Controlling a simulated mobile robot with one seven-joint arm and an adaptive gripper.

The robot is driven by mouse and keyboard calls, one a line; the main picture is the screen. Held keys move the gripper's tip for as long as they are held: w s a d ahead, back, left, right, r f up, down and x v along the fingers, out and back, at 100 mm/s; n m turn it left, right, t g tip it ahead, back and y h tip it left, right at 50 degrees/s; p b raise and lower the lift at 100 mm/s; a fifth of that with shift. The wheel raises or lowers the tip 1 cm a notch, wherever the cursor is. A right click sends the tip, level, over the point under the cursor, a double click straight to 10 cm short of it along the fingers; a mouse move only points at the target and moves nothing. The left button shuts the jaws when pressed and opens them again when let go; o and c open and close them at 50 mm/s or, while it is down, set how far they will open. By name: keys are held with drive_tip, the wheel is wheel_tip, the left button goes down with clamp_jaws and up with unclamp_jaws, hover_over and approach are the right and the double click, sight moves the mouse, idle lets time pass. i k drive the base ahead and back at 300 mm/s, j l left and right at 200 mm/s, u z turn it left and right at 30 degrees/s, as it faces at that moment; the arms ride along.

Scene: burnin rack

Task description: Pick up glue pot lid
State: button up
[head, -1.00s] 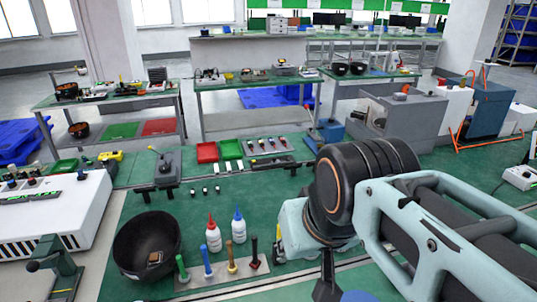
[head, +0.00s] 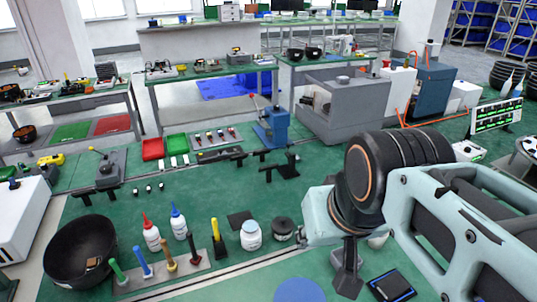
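A white jar with a label (head: 250,238) stands upright on the green bench in the head view, left of my gripper. Beside it is a dark, round, lidded pot (head: 282,229). I cannot tell for certain which of these is the glue pot or which part is its lid. My gripper (head: 347,284) hangs at the end of my arm, right of both containers and apart from them. Its dark fingers are seen edge-on, so I cannot tell whether they are open or hold anything. My wrist hides the bench behind it.
A black bowl (head: 80,250), glue bottles (head: 151,233) and a holder with coloured-handled tools (head: 168,264) stand to the left. A blue disc (head: 300,291) lies at the front. A dark tablet-like device (head: 391,286) lies right of my gripper. Green bench shows between these.

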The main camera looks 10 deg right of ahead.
sight(281, 225)
drive_tip(key=i+l+u, duration=0.1)
drive_tip(key=l+u, duration=0.15)
drive_tip(key=l, duration=0.45)
drive_tip(key=i+l+u, duration=0.2)
drive_tip(key=l, duration=0.5)
drive_tip(key=k, duration=0.1)
